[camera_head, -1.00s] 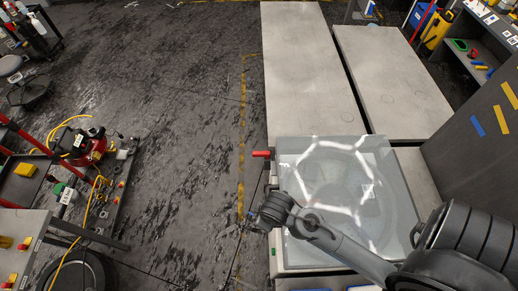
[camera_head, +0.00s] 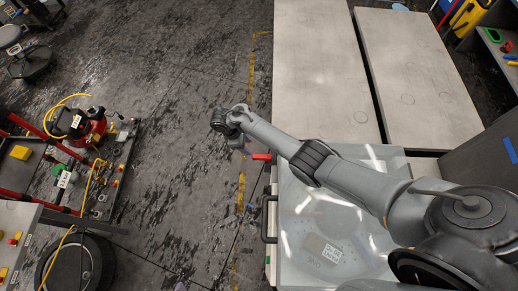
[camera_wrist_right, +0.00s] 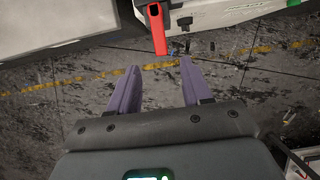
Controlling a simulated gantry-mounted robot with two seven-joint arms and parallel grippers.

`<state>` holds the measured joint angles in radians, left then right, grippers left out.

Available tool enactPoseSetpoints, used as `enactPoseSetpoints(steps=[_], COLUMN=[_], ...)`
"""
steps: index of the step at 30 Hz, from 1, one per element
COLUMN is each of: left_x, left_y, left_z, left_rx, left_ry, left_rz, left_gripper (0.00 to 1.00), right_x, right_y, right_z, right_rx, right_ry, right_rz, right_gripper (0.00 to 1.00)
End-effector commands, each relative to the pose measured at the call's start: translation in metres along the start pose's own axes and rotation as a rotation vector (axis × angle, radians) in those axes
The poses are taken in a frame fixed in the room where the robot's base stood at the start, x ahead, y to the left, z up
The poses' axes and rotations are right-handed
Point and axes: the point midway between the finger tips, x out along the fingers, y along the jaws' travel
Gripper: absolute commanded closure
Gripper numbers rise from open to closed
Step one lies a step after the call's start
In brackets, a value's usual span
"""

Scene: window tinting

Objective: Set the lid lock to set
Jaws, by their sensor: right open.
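The lid lock is a red lever (camera_head: 261,156) on the left edge of the machine beneath the clear lid (camera_head: 300,205). It points left, out over the floor, in the head view. In the right wrist view the red lever (camera_wrist_right: 158,30) hangs down from the machine's edge, just beyond the fingertips. My right gripper (camera_wrist_right: 157,72) is open and empty, its two purple fingers apart, and the lever lies roughly in line with the gap between them. In the head view my right arm reaches across the lid to the left; its fingertips are hard to make out. My left gripper is not in view.
A dark handle (camera_head: 268,219) sits on the lid's left edge. Two grey table tops (camera_head: 325,80) stand beyond the machine. A cart with a red compressor (camera_head: 85,125) is at the left. The floor between is clear.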

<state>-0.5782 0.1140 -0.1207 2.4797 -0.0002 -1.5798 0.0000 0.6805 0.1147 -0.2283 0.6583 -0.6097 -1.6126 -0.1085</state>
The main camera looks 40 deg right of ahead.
Motion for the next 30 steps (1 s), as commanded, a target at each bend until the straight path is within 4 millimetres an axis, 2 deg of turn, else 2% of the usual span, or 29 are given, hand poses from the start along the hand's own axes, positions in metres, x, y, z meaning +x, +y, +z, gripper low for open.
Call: enactPoseSetpoints(steps=[8, 22, 30], left_x=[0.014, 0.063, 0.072], left_y=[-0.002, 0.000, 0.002], left_z=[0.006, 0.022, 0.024], left_rx=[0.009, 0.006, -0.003], left_ry=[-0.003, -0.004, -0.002], left_rz=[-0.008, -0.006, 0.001], left_gripper=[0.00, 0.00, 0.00], right_x=[0.019, 0.092, 0.107], right_y=[0.002, 0.002, 0.002], right_z=[0.000, 0.000, 0.001], right_rx=[-0.006, -0.004, -0.005], right_ry=[-0.009, -0.008, -0.007], right_rz=[-0.004, -0.003, -0.002], right_gripper=[0.51, 0.51, 0.51])
